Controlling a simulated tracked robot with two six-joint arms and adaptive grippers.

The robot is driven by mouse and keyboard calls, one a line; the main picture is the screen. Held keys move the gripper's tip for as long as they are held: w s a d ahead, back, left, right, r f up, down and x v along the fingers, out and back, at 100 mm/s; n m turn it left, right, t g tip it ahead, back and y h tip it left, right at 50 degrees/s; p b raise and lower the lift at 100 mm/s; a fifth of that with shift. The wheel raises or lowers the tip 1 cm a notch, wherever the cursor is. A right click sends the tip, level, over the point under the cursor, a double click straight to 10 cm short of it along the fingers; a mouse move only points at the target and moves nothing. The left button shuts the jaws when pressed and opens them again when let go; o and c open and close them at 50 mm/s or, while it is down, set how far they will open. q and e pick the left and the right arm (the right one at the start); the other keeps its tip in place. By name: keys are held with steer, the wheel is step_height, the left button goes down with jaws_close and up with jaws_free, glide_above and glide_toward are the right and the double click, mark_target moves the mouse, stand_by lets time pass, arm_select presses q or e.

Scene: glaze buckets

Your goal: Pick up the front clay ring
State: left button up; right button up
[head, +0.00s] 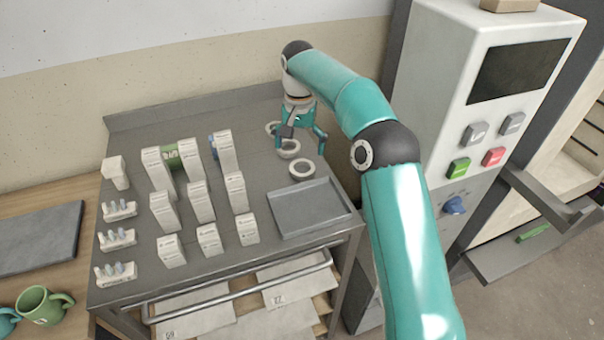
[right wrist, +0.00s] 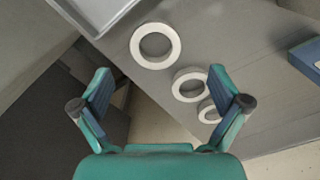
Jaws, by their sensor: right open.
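Three pale clay rings lie in a row on the grey table. The front clay ring (head: 302,178) is beside the grey tray; in the right wrist view it is the largest ring (right wrist: 155,64), at upper middle. The middle ring (head: 290,155) and back ring (head: 268,129) lie behind it; the right wrist view shows the middle ring (right wrist: 178,92) and the back ring (right wrist: 203,117), partly covered by a finger. My right gripper (head: 303,145) is open and empty above the rings, apart from the front one. Its spread fingers show in the right wrist view (right wrist: 160,75). My left gripper is out of view.
The grey tray (head: 310,222) is empty at the table's front right. Rows of white labelled boxes (head: 200,200) stand left of the rings. A white machine (head: 470,100) with coloured buttons stands right of the table.

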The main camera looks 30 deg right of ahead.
mark_target(302, 172)
steer(key=shift+s+d+f, duration=0.1)
steer(key=shift+d+f, duration=0.05)
steer(key=shift+f, duration=1.45)
steer(key=shift+s+d+f, duration=0.1)
steer(key=shift+f, duration=1.5)
steer(key=c, duration=1.2)
steer(key=shift+r, duration=0.15)
steer(key=shift+c, duration=0.2)
